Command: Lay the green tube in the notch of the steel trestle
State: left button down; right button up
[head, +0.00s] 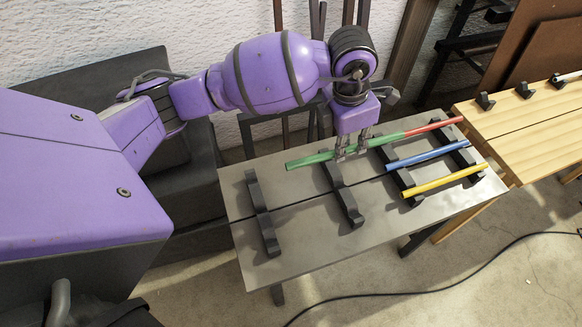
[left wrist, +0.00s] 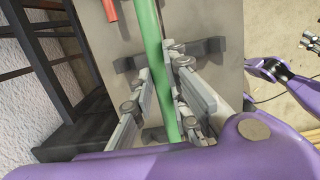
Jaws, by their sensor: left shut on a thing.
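The green tube (head: 308,160) lies level over the back part of the grey steel-looking trestle table (head: 300,245). My left gripper (head: 351,152) is shut on the green tube near its middle. In the left wrist view the green tube (left wrist: 152,42) runs between the fingers (left wrist: 165,95). Black notched bars stand across the grey top: one at left (head: 262,215) and one under the held tube (head: 346,200). I cannot tell whether the tube touches a bar. A purple arm of mine (left wrist: 290,88) shows at the right of the left wrist view; its gripper's state is unclear.
A red tube (head: 437,124), a blue tube (head: 428,155) and a yellow tube (head: 445,180) lie over bars at the right; the red tube's end is close to the green one. A wooden table (head: 545,135) stands beyond, at right. A black cable (head: 440,291) lies on the floor.

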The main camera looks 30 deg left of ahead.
pick_arm(q)
jog(key=shift+s+a+f+p, duration=0.3)
jog(key=shift+s+a+f, duration=0.25)
jog(key=shift+a+f, duration=1.65)
jog(key=shift+s+a+f+p, duration=0.3)
jog(key=shift+s+a+f, duration=0.2)
jog(key=shift+a+f, duration=1.65)
jog(key=shift+s+a+f+p, duration=0.3)
jog(key=shift+s+a+f, duration=0.25)
jog(key=shift+a+f, duration=1.65)
pick_arm(e)
jog(key=shift+w+r, duration=0.2)
jog(key=shift+r, duration=0.3)
jog(key=shift+w+r, duration=0.15)
jog(key=shift+r, duration=0.3)
pick_arm(q)
jog(key=shift+a+r, duration=0.1)
jog(key=shift+a, duration=0.05)
jog(key=c, duration=1.7)
grip_release()
